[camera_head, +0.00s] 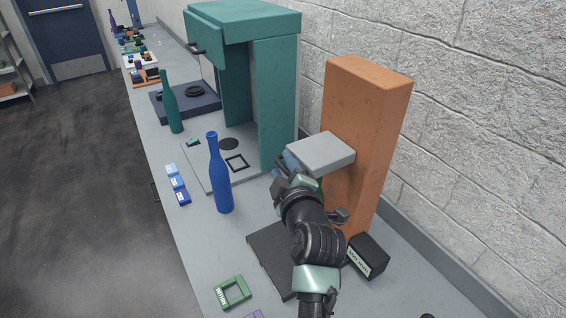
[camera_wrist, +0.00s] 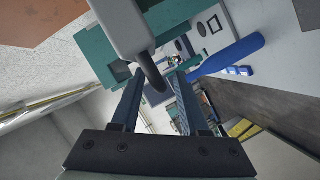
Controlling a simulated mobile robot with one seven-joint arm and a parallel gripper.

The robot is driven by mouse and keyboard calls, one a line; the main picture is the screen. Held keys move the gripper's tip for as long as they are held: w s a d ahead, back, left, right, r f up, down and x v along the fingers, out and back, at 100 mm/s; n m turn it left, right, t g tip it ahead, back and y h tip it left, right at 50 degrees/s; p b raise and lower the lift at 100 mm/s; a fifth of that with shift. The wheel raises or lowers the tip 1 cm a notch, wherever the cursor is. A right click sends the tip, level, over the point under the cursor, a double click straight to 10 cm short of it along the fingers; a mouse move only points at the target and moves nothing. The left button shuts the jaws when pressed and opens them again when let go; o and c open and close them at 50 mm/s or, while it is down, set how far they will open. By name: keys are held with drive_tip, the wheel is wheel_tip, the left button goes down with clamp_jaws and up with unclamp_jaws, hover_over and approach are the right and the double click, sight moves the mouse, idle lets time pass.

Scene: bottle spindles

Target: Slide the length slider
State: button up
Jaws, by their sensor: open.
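An upright orange column (camera_head: 362,135) stands on a dark base plate (camera_head: 268,250) on the bench. A light grey block (camera_head: 322,152) juts from its side, apparently the length slider. My gripper (camera_head: 284,163) is at the block's left end, and my wrist hides part of this area. In the wrist view, the grey block (camera_wrist: 118,22) carries a dark curved handle (camera_wrist: 151,72). The handle's end lies between the two fingers of my gripper (camera_wrist: 157,80). The fingers are apart, and I cannot tell whether either touches the handle.
A blue bottle (camera_head: 219,175) stands left of my arm, near a teal press-like frame (camera_head: 277,105). A green bottle (camera_head: 171,105) stands farther back. A black labelled box (camera_head: 368,256) sits at the column's foot. A green square frame (camera_head: 233,292) lies in front.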

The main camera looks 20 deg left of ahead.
drive_tip(key=shift+w+a, duration=0.1)
drive_tip(key=shift+w, duration=0.05)
clamp_jaws()
idle(1.4)
